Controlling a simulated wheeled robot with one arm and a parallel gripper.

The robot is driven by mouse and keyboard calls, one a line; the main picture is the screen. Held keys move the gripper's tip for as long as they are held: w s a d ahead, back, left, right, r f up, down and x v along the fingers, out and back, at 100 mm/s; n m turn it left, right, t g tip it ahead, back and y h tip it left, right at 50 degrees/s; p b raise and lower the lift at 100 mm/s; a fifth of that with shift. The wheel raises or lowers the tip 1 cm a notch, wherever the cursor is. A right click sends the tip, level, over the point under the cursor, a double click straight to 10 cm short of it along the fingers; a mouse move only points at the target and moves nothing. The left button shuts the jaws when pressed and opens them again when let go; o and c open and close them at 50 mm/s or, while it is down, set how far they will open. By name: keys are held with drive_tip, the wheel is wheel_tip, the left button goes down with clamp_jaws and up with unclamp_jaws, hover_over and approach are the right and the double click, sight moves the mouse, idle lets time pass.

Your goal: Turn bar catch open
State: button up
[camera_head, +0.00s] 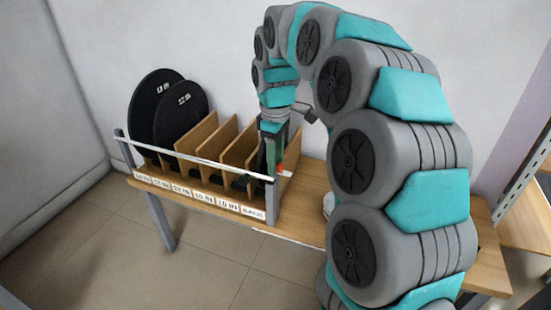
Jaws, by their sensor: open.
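A white bar (200,160) runs across the front of a wooden rack, between a grey post (124,150) at left and a grey post (271,205) at right. The bar is in place across the slots. My gripper (272,165) points down behind the bar's right end, near the right post. It is open, and its fingers are small and partly hidden. A small red-orange part (279,168) shows beside the fingers. I cannot tell which part is the catch, or whether my gripper touches it.
Two black round pads (152,95) stand in the left slots. Wooden dividers (220,138) separate the slots, above a row of labels (195,195). The rack stands on a wooden table (300,215). My arm hides much of the right side. A grey slotted upright (525,175) stands at far right.

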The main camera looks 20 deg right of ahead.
drive_tip(key=shift+r, duration=0.15)
drive_tip(key=shift+r, duration=3.75)
drive_tip(key=s+f+m, duration=0.3)
drive_tip(key=s+f, duration=0.1)
drive_tip(key=s, duration=0.7)
drive_tip(key=s+f+m+g, duration=0.1)
drive_tip(key=s+f+m, duration=0.2)
drive_tip(key=s, duration=0.9)
drive_tip(key=s+f+m, duration=0.4)
drive_tip(key=s+f, duration=0.3)
drive_tip(key=s, duration=0.5)
drive_tip(key=shift+a+f+g, duration=0.2)
drive_tip(key=shift+a+g, duration=0.15)
drive_tip(key=shift+g, duration=0.05)
